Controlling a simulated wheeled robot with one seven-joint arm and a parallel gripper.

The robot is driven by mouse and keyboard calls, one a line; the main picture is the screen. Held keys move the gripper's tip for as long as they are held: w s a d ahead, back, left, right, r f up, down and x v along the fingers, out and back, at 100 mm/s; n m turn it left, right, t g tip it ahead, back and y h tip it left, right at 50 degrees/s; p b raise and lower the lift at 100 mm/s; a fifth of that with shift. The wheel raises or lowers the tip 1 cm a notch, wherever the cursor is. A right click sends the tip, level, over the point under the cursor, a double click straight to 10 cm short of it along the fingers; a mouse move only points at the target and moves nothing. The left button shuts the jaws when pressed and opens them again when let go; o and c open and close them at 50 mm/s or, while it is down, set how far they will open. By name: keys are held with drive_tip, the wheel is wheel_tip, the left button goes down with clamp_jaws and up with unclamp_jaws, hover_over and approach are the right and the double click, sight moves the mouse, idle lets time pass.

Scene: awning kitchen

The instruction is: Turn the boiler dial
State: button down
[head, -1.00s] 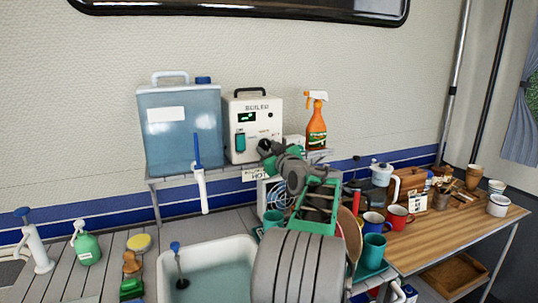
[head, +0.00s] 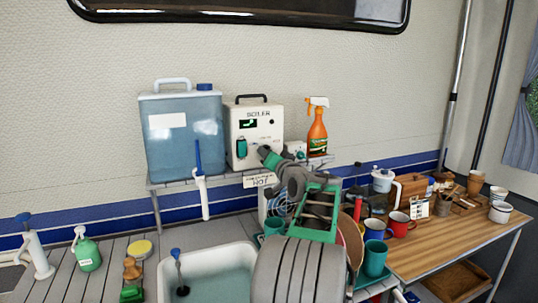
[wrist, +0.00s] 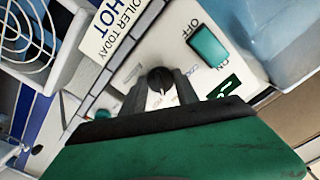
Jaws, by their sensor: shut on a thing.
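The boiler (head: 264,124) is a white box with a black handle, standing on the raised metal shelf. Its small black dial (wrist: 160,80) shows in the wrist view, with a light pointer mark and small print around it. My gripper (head: 262,152) is at the lower front of the boiler, and in the head view it hides the dial. In the wrist view my gripper's two dark fingers (wrist: 159,94) stand on either side of the dial, shut on it. The green rocker switch (wrist: 209,45) sits beside the dial, between the words OFF and ON.
A blue water container (head: 183,140) stands close to the left of the boiler. An orange spray bottle (head: 317,130) stands to its right. A HOT sign (wrist: 116,28) hangs at the shelf edge. The sink (head: 215,265) and mugs (head: 375,258) lie below.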

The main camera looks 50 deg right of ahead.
drive_tip(key=m, duration=0.2)
drive_tip(key=m+p, duration=0.1)
drive_tip(key=m, duration=0.1)
drive_tip(key=shift+r+m+p, duration=0.2)
drive_tip(key=shift+m+p, duration=0.1)
drive_tip(key=shift+m, duration=0.1)
idle(0.4)
drive_tip(key=c, duration=0.9)
unclamp_jaws()
drive_tip(key=shift+f, duration=0.1)
drive_tip(key=shift+c, duration=0.2)
drive_tip(key=b+v, duration=0.1)
drive_tip(key=v, duration=0.6)
drive_tip(key=shift+s+a, duration=0.25)
drive_tip(key=shift+s, duration=0.05)
drive_tip(key=shift+s, duration=0.1)
